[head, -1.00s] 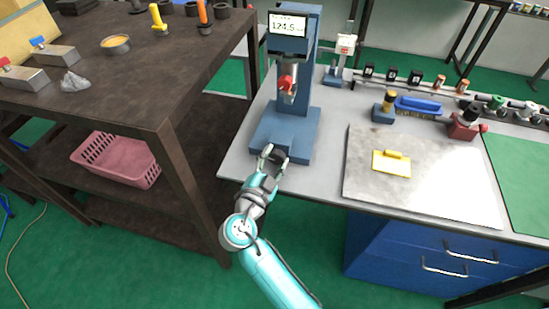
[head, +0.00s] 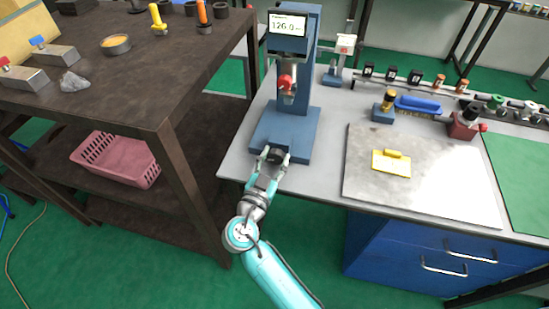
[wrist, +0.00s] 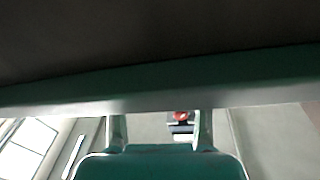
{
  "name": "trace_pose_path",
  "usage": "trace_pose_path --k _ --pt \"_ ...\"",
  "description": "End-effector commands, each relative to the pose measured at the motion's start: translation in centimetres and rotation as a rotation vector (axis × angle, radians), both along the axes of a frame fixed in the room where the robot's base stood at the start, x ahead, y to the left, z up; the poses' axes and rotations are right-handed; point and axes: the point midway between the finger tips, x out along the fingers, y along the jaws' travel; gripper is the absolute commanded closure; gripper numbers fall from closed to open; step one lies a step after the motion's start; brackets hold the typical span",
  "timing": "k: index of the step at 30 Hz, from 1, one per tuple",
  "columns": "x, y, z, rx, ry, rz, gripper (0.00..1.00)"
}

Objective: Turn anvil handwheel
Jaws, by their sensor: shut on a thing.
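The anvil handwheel (head: 274,156) is a small dark knob at the low front of the blue bench tester (head: 290,125). My gripper (head: 272,163) is shut on it, with a finger at each side. The tester's small screen (head: 288,25) reads about 126.0. A red part (head: 286,82) sits on the tester's column above the base, and a red part also shows between my fingers in the wrist view (wrist: 181,117). A dark, blurred mass fills the top of the wrist view, and the wheel cannot be made out there.
A dark workbench (head: 110,85) stands close on the left, with a pink basket (head: 115,158) on its lower shelf. A metal plate (head: 430,195) with a yellow item (head: 391,163) lies to the right. Several small tools stand behind it.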

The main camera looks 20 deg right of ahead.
Motion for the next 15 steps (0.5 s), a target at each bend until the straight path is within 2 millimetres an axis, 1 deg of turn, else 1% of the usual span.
trace_pose_path --k 9,10,11,12,13,15 --pt "-0.02 -0.09 -0.10 0.000 0.002 -0.002 0.86" --pt "-0.02 -0.09 -0.10 0.000 0.002 -0.002 0.49" --pt "-0.01 -0.08 -0.10 0.000 0.002 -0.002 0.42" --pt "-0.02 -0.08 -0.10 0.000 0.002 -0.002 0.31" --pt "-0.02 -0.07 -0.09 0.000 0.002 -0.002 0.26" --pt "-0.01 -0.06 -0.08 0.000 0.002 -0.001 0.26"
